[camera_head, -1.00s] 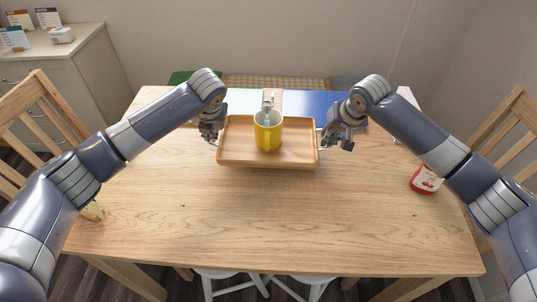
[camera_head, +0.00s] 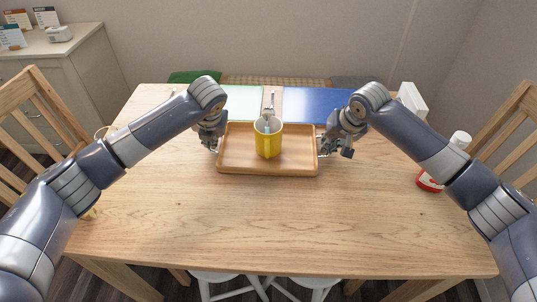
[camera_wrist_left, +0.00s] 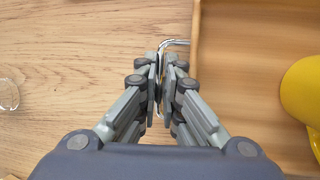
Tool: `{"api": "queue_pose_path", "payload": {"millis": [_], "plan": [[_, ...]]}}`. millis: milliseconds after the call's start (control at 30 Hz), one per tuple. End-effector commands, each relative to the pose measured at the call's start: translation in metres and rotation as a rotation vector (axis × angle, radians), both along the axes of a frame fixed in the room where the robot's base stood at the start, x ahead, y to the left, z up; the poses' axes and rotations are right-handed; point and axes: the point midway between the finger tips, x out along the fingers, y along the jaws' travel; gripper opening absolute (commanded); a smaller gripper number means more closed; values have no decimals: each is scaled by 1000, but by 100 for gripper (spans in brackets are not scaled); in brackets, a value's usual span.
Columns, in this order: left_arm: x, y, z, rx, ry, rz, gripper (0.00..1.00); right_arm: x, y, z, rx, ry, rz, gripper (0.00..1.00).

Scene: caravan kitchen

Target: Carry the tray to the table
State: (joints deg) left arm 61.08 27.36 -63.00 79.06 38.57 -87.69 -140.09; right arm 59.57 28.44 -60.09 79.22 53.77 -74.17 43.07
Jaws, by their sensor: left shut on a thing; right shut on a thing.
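The wooden tray (camera_head: 236,165) is level at the far middle of the wooden table (camera_head: 270,225); I cannot tell whether it touches the top. A yellow mug (camera_head: 268,146) with a spoon-like metal thing in it stands on the tray. My left gripper (camera_head: 213,147) is shut on the tray's left metal handle. The left wrist view shows the fingers (camera_wrist_left: 160,88) closed around that handle (camera_wrist_left: 177,42), beside the tray wall (camera_wrist_left: 197,40). My right gripper (camera_head: 325,148) is at the tray's right handle and shut on it; its fingertips are small and partly hidden.
A blue mat (camera_head: 318,103) and a pale green mat (camera_head: 243,103) lie behind the tray. A red-labelled jar (camera_head: 430,182) and a white bottle (camera_head: 460,140) stand at the right. Chairs (camera_head: 50,130) flank the table. The near half of the tabletop is clear.

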Motion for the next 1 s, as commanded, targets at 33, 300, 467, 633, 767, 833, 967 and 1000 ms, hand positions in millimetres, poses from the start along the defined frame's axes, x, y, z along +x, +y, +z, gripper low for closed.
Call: {"api": "queue_pose_path", "payload": {"millis": [33,300,467,633,767,833,967,1000], "plan": [[1,2,-4,3,-2,4,0,1,-2,-4,-2,-2,-3,0],[0,1,-2,1,1,2,26,0,-1,-2,-1,0,-2,26],[0,0,-2,0,0,0,26,0,0,-1,-1,0,0,26],[0,0,5,-1,-1,-1,26,0,0,5,0,0,0,26],[0,0,16,-1,-1,-1,26,0,0,16,1,-1,0,26],[0,0,25,-1,-1,-1,26,0,0,25,1,-1,0,26],[0,0,42,0,-1,0,26,0,0,42,0,-1,0,26],[0,0,48,0,0,0,26,0,0,48,0,-1,0,26]]}}
